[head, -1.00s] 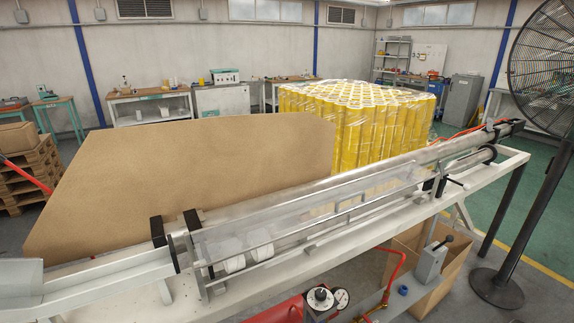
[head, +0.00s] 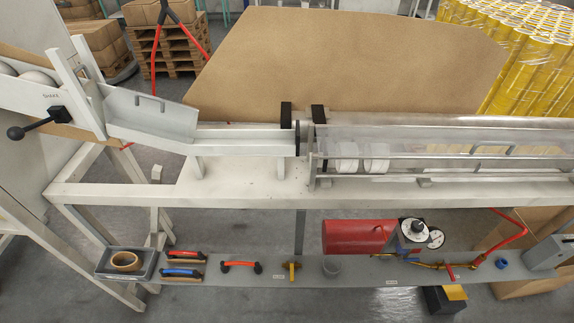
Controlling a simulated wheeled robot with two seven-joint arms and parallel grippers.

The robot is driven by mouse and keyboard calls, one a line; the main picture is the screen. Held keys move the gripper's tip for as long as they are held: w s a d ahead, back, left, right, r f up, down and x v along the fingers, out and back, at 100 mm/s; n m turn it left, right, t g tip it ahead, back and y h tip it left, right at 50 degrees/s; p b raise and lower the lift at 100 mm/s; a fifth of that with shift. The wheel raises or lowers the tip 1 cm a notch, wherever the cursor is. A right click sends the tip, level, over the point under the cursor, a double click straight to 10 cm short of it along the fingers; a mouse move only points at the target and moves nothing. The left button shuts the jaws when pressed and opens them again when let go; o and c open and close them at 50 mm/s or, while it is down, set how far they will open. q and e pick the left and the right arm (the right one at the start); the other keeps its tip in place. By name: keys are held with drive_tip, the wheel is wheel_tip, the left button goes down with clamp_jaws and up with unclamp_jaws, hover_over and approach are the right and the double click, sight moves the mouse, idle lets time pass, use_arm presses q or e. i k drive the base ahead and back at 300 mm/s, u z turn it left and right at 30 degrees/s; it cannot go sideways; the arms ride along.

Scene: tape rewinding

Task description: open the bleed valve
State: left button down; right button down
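No part is readably marked as the bleed valve. Brass pipework (head: 428,264) runs along the lower shelf right of the red tank (head: 357,237). It carries a small red handle (head: 451,274) and a small blue part near its left end. A yellow-handled brass piece (head: 291,271) stands apart on the shelf further left, beside a small label too small to read. Whether any valve is open or shut cannot be told. Neither of my grippers is in view.
The white bench (head: 230,187) with the clear tube (head: 450,140) lies above and behind the shelf (head: 350,270).

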sight(292, 260)
drive_tip(key=u, duration=1.95)
drive_tip(key=k, duration=0.8)
drive_tip(key=z, duration=2.05)
